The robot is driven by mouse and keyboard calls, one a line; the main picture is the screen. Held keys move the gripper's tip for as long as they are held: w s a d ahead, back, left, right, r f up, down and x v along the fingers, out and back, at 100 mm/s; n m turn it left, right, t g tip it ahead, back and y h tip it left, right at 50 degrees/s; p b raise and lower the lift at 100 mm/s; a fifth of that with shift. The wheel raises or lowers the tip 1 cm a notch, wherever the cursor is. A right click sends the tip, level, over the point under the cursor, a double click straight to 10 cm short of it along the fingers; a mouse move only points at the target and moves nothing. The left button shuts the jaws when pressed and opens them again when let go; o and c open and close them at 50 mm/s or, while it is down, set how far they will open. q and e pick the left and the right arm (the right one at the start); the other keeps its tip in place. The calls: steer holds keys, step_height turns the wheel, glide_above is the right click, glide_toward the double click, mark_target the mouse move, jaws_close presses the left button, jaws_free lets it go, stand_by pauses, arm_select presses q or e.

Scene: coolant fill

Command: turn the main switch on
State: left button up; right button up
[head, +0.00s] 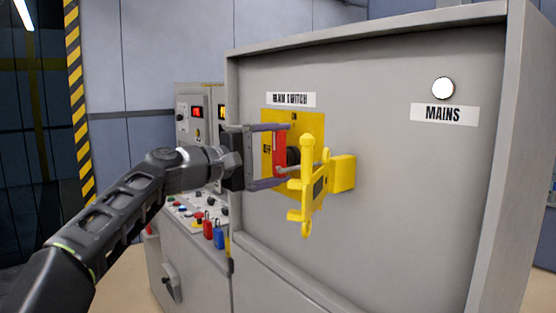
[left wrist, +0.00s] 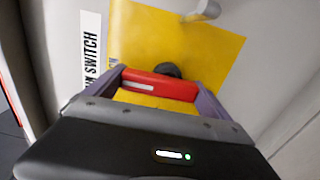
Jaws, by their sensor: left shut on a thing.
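The main switch has a yellow plate (head: 270,117) under a "MAIN SWITCH" label (head: 291,99) on the grey cabinet front, with a mark at its top and another at its left. Its red handle (head: 280,150) stands roughly upright in the head view. My left gripper (head: 284,156) is shut on the red handle, one finger above and one below. In the left wrist view the red handle (left wrist: 160,84) lies between the fingers, with a dark hub behind it. A round white lamp (head: 443,88) sits above the "MAINS" label (head: 444,114). My right gripper is not in view.
A yellow bracket-like piece (head: 311,185) sticks out just right of the switch, joined to a yellow block (head: 343,173). A console (head: 186,203) with buttons and red and blue padlock-like items stands at the left. The cabinet front right of the block is clear.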

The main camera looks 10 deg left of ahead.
arm_select(q)
steer(key=shift+f+m, duration=0.1)
steer(key=shift+m, duration=0.2)
steer(key=o, duration=1.1)
steer(key=shift+c, duration=0.2)
steer(key=b+v, duration=0.2)
steer(key=v, duration=0.6)
steer(key=shift+b, duration=0.4)
